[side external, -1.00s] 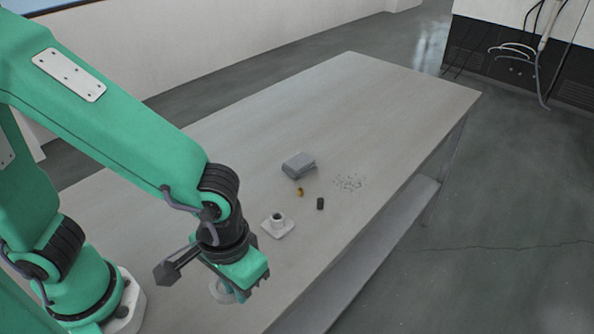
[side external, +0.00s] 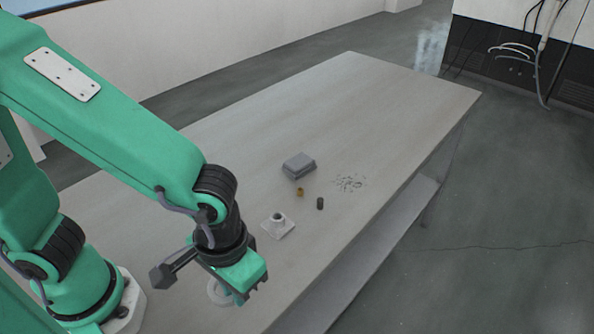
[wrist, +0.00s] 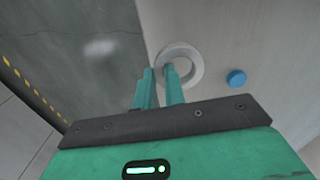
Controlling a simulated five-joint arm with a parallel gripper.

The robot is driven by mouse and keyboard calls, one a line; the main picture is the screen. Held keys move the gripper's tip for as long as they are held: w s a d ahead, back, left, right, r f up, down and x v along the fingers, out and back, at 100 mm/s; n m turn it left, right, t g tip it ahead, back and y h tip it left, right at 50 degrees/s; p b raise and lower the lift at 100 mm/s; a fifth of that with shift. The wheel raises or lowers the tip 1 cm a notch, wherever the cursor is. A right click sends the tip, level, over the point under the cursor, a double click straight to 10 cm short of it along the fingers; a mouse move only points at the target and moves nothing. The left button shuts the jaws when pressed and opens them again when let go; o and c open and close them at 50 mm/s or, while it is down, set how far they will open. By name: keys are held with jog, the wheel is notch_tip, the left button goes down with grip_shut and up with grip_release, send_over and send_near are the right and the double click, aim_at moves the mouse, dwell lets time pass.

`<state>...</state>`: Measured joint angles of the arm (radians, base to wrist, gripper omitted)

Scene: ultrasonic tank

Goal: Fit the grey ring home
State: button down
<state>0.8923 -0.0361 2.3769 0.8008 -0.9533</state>
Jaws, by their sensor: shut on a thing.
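The grey ring (wrist: 194,66) shows in the wrist view as a pale, thick ring. My gripper (wrist: 160,75) is shut on its near-left wall, with one finger inside the hole and one outside. In the side view the ring (side external: 217,293) is partly hidden below my gripper (side external: 236,292). I cannot tell whether it touches the table. A pale square base with a short hollow upright boss (side external: 278,226) stands on the table, up and right of my gripper and apart from it.
A grey block (side external: 299,165), a small brass piece (side external: 300,192), a dark cylinder (side external: 320,203) and scattered bits (side external: 350,183) lie beyond the base. A blue disc (wrist: 236,78) lies right of the ring in the wrist view. The far table (side external: 350,100) is clear.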

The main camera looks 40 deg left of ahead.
jog(key=shift+w, duration=0.15)
jog(key=shift+w, duration=0.3)
jog(key=w+a+n, duration=0.3)
jog(key=w+n, duration=0.2)
jog(key=w, duration=0.7)
jog(key=n, duration=0.4)
send_over(287, 227)
jog(key=shift+w+a+f, duration=0.1)
jog(key=shift+w+a, duration=0.25)
jog(key=shift+w, duration=0.1)
jog(key=shift+f, duration=0.2)
jog(key=shift+f, duration=3)
jog(key=shift+f, duration=0.6)
jog(key=c, duration=1.4)
grip_release()
jog(key=shift+s, duration=0.1)
